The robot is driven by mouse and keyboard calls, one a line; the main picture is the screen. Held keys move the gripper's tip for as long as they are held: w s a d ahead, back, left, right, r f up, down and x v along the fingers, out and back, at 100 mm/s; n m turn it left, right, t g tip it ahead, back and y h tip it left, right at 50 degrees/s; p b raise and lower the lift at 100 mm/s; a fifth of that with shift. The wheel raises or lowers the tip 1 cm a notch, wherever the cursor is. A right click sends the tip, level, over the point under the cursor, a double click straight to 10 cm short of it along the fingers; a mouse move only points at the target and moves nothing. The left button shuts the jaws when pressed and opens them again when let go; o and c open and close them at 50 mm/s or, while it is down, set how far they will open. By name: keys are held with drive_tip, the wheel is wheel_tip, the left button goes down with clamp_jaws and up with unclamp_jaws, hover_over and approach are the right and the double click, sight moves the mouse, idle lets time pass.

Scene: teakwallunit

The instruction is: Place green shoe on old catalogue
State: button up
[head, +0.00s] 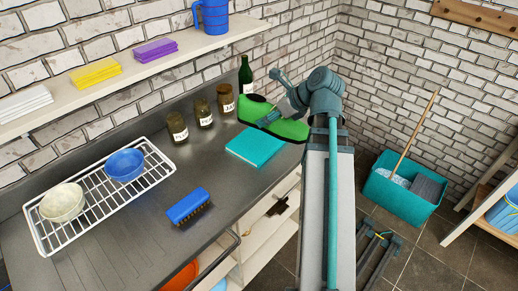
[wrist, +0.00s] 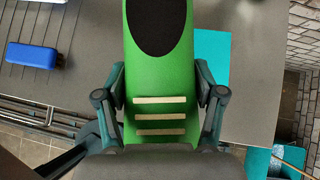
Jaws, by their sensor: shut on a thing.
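The green shoe (head: 289,129) has a black opening and hangs above the back right of the steel counter. My gripper (head: 270,117) is shut on it. In the wrist view the shoe (wrist: 160,75) fills the middle, with its pale straps near me and a finger on each side. A flat teal book (head: 255,146), which looks like the old catalogue, lies on the counter just left of and below the shoe in the head view. In the wrist view the catalogue (wrist: 212,52) shows to the right, partly hidden behind the shoe.
Several brown jars (head: 203,113) and a green bottle (head: 246,76) stand along the back wall. A blue brush (head: 188,206) lies left of the catalogue. A white dish rack (head: 42,236) holds bowls at the left. A shelf (head: 190,46) runs above.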

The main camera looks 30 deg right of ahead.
sight(281, 118)
drive_tip(key=s+d+m, duration=0.1)
drive_tip(key=s+d+r+h+b, duration=0.1)
drive_tip(key=s, duration=0.1)
drive_tip(key=shift+r+m+t, duration=0.2)
drive_tip(key=shift+m+t, duration=0.1)
drive_tip(key=shift+m, duration=0.1)
drive_tip(key=shift+s+a+f+h, duration=0.1)
drive_tip(key=shift+s+f+h, duration=0.05)
drive_tip(key=shift+s+h, duration=0.2)
drive_tip(key=shift+w+f+m+p, duration=0.1)
drive_tip(key=shift+w+m+p, duration=0.3)
drive_tip(key=shift+w+p, duration=0.65)
drive_tip(key=w+p, duration=0.1)
drive_tip(key=p, duration=0.1)
drive_tip(key=w+f+p, duration=0.1)
drive_tip(key=p, duration=0.2)
drive_tip(key=shift+d, duration=0.2)
drive_tip(key=w+f+p, duration=0.1)
drive_tip(key=w+f, duration=0.4)
drive_tip(key=w, duration=0.1)
drive_tip(key=w+f+p, duration=0.1)
drive_tip(key=w+f, duration=0.2)
drive_tip(key=w, duration=0.1)
drive_tip(key=shift+d+f+p, duration=0.3)
drive_tip(key=shift+d+f, duration=0.05)
drive_tip(key=shift+f+p, duration=0.65)
drive_tip(key=shift+f, duration=0.95)
drive_tip(key=shift+f, duration=0.15)
drive_tip(key=o, duration=1.4)
